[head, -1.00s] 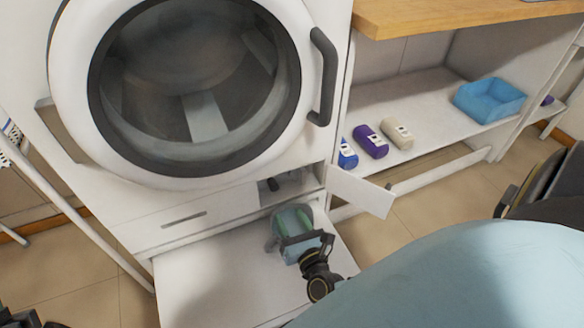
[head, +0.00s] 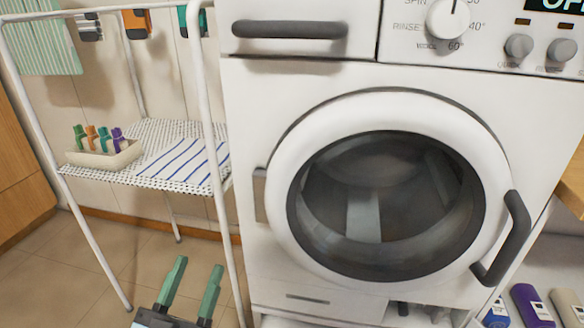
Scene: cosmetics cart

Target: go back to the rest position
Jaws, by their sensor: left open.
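My left gripper (head: 197,264) shows at the bottom of the head view, left of centre. Its two green fingers stand apart and point up, with nothing between them. It is over the tiled floor, in front of the drying rack (head: 219,205) and left of the washing machine (head: 255,110). My right gripper is out of view.
The washing machine's round door (head: 375,215) is shut, with a dark handle (head: 505,240) at right. Bottles, including a purple one (head: 530,305), stand at the lower right.

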